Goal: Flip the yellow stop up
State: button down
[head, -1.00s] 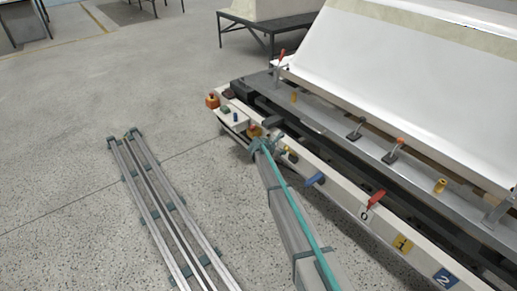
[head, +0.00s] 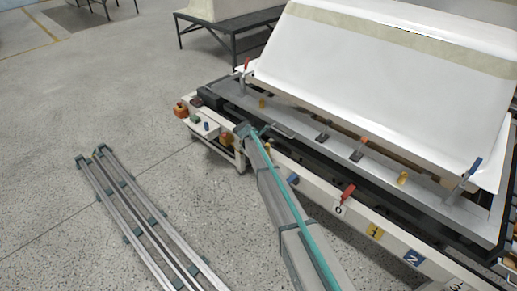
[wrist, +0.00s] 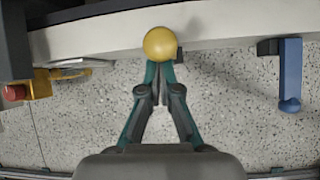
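The yellow stop has a round yellow knob (wrist: 159,43) at the fingertips of my gripper (wrist: 160,75) in the wrist view, against the edge of a pale beam. The knob covers the very tips. The two fingers stand close together with only a thin gap, and no part of the stop shows between them. In the head view a small yellow patch (head: 268,148), probably the stop, shows just right of my gripper (head: 246,131) at the machine's front beam.
A blue stop (head: 293,180) and a red stop (head: 347,193) sit farther right along the numbered beam. The blue one hangs down in the wrist view (wrist: 290,75). A button box (head: 200,126) is to the left. Metal rails (head: 140,215) lie on the floor.

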jog(key=shift+w+d+r, duration=0.35)
jog(key=shift+w+d, duration=0.1)
jog(key=shift+w, duration=0.1)
jog(key=shift+f, duration=0.1)
jog(key=a+f+v, duration=0.1)
jog(key=v, duration=0.9)
jog(key=shift+s+b, duration=0.35)
jog(key=shift+b, duration=0.1)
jog(key=shift+a+f, duration=0.1)
jog(key=shift+a, duration=0.1)
